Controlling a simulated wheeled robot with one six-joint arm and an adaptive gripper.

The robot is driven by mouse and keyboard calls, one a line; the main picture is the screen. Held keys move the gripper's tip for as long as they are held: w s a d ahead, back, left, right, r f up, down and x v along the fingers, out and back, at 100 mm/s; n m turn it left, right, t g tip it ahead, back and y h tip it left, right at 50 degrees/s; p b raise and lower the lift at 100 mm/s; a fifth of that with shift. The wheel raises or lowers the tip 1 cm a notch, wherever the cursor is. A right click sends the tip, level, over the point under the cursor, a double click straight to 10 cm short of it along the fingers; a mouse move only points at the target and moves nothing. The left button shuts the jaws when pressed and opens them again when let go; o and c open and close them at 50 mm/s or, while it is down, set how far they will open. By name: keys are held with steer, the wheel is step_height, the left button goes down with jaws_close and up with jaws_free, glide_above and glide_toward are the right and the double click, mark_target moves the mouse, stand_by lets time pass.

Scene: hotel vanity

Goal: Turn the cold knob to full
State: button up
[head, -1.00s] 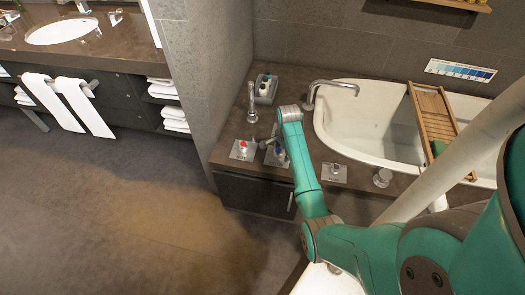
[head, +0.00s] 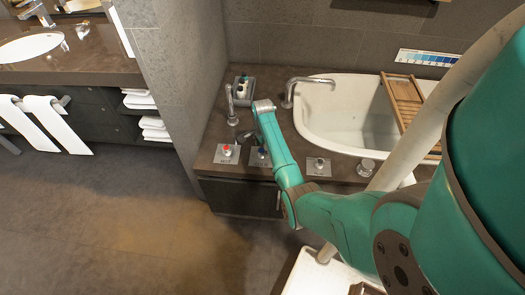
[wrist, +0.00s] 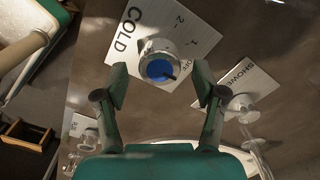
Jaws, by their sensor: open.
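The cold knob (wrist: 158,66) is a round metal knob with a blue cap, on a white plate (wrist: 196,36) marked COLD with numbers. A dark mark shows on the cap, toward its lower right in the wrist view. My gripper (wrist: 160,78) is open, one finger to each side of the knob's near part, with gaps on both sides. I cannot tell how deep the fingers reach around it. In the head view the blue cap of the cold knob (head: 262,152) shows beside my arm, and my gripper is mostly hidden behind the arm.
A red-capped knob (head: 227,150) sits left of the cold knob. A plate marked SHOWER (wrist: 262,84) with its knob lies close to my right finger. A spout (head: 231,105), a toiletries tray (head: 243,90) and the bathtub (head: 343,118) stand behind on the dark counter.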

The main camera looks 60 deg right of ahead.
steer(key=shift+f, duration=0.95)
steer(key=c, duration=1.1)
steer(key=shift+c, duration=0.2)
